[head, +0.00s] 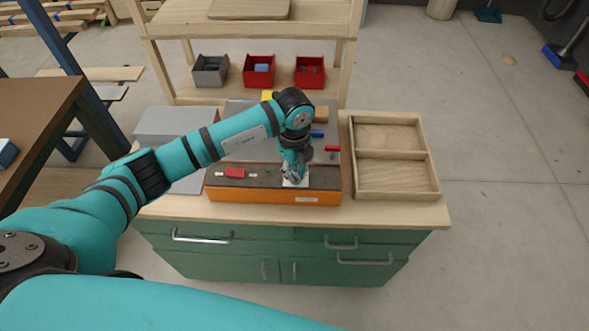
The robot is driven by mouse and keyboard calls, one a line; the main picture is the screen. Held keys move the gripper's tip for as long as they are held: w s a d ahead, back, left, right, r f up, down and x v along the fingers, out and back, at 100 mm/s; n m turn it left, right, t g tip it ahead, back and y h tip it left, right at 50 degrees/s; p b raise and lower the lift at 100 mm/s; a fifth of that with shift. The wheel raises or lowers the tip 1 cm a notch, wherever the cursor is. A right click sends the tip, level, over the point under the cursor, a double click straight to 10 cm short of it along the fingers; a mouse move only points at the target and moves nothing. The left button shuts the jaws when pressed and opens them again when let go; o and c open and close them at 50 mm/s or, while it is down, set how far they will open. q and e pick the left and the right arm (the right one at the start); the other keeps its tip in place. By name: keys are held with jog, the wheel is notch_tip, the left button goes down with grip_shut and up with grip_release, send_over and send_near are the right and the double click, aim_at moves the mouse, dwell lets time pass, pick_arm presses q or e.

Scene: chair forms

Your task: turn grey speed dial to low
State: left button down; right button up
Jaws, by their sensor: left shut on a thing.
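My left gripper (294,178) points down at the orange machine (262,196) on the bench. It is shut at the dark top panel of the machine, over a small white plate (303,181). The grey speed dial is hidden by the gripper, so its setting cannot be read. A red control (235,173) with white marks beside it sits on the same panel, to the left. My right gripper is not in view.
The machine stands on a wooden bench top (400,211) with green drawers below. A divided wooden tray (436,178) is at the right. Grey boxes lie at the left. A grey bin (211,71) and red bins (259,72) stand on the shelf behind.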

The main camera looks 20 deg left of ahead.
aim_at(294, 174)
pick_arm(q)
jog(key=shift+w+r+n, duration=0.1)
jog(key=shift+n, duration=0.3)
jog(key=c, duration=1.4)
grip_release()
notch_tip(294, 174, up, 12)
jog(key=shift+f, duration=0.1)
